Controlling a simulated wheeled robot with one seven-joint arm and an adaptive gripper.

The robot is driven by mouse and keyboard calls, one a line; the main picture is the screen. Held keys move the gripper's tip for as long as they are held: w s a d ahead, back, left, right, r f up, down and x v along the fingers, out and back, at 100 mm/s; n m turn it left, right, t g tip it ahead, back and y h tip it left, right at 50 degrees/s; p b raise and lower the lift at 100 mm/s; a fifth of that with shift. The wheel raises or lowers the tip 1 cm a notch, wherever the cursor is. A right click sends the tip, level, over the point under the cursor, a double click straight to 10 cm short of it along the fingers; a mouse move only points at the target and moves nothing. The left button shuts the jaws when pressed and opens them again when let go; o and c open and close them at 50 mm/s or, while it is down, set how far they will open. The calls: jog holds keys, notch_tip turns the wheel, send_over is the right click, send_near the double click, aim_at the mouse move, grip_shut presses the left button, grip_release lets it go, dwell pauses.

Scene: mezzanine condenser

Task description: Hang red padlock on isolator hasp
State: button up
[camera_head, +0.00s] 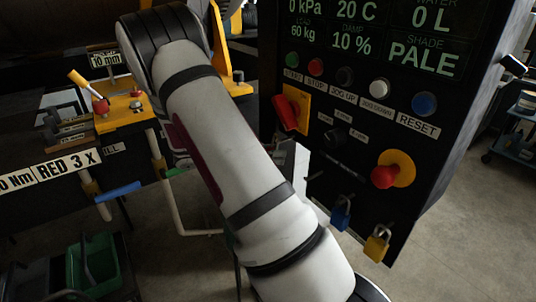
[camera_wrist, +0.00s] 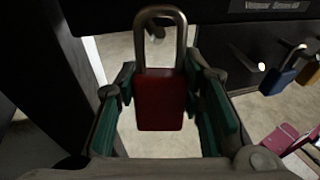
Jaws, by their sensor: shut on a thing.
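The red padlock (camera_wrist: 160,100) is upright between the fingers of my gripper (camera_wrist: 160,84) in the wrist view, its steel shackle closed and pointing up. My gripper is shut on its body. In the head view my arm hides the gripper and the padlock. A red handle on a yellow plate (camera_head: 290,108), which looks like the isolator, is on the dark control panel (camera_head: 350,120), just right of my arm. I cannot make out the hasp clearly in either view.
A blue padlock (camera_head: 340,213) and a yellow padlock (camera_head: 377,244) hang low on the panel. A red emergency button (camera_head: 385,176) and a blue reset button (camera_head: 424,103) stick out of it. A bench with a yellow fixture (camera_head: 120,112) stands left. Dark uprights flank my gripper's left.

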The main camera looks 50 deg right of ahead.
jog(key=shift+s+d+f, duration=0.15)
jog(key=shift+d+f, duration=0.15)
jog(key=shift+d, duration=0.45)
jog(key=shift+s+d+f, duration=0.15)
jog(key=shift+d+f, duration=0.15)
jog(key=shift+d, duration=0.4)
jog(key=o, duration=1.3)
jog(key=v, duration=1.2)
